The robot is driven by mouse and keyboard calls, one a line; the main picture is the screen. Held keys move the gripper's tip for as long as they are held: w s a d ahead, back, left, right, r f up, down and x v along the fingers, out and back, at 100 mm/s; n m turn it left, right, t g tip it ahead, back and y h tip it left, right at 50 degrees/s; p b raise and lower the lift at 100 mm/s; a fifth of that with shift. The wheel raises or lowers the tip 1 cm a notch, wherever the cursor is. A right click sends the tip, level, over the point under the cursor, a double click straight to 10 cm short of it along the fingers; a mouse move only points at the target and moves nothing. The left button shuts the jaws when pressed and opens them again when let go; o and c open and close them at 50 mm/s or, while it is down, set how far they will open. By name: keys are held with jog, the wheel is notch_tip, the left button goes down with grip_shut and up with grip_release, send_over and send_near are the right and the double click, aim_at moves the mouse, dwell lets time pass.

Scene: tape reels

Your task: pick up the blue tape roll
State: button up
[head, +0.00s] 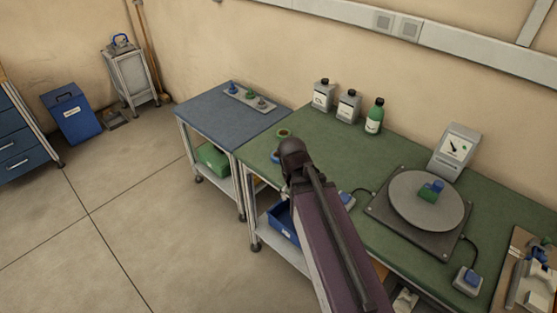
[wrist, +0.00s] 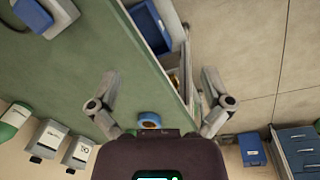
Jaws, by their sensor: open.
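The blue tape roll (wrist: 149,120) lies on the green bench top in the wrist view, a blue ring with a brownish middle. It sits low between my gripper's fingers, close to the gripper body and apart from both fingers. A small blue patch just left of my arm in the head view (head: 275,157) looks like the same roll, mostly hidden. My gripper (wrist: 160,76) is open and empty, with its fingers spread wide. In the head view its dark wrist (head: 292,151) is over the bench's left end and the fingers are mostly hidden.
White bottles (head: 347,106) and a green bottle (head: 374,117) stand along the back. A turntable (head: 427,200) is to the right. A blue bin (head: 283,221) is on the shelf below. A blue-topped table (head: 215,112) adjoins left.

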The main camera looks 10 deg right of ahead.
jog(key=w+f+n+t+h+b, duration=0.1)
jog(key=w+f+n+h+b, duration=0.2)
jog(key=w+f+n+b, duration=0.15)
jog(key=n+t+h+b, duration=0.65)
jog(key=n+b, duration=0.35)
jog(key=n, duration=0.9)
send_near(271, 165)
notch_tip(271, 165, up, 3)
jog(key=shift+w+d+r+t, duration=0.2)
jog(key=shift+d+r+t, duration=0.05)
jog(key=shift+d, duration=0.25)
jog(key=shift+m, duration=0.25)
jog(key=b+x, duration=0.3)
jog(key=x, duration=0.4)
jog(key=shift+w+d+f, duration=0.15)
jog(key=shift+f, duration=0.15)
jog(key=shift+w+d+f+b, duration=0.1)
jog(key=shift+w+d+b, duration=0.2)
jog(key=shift+d, duration=0.15)
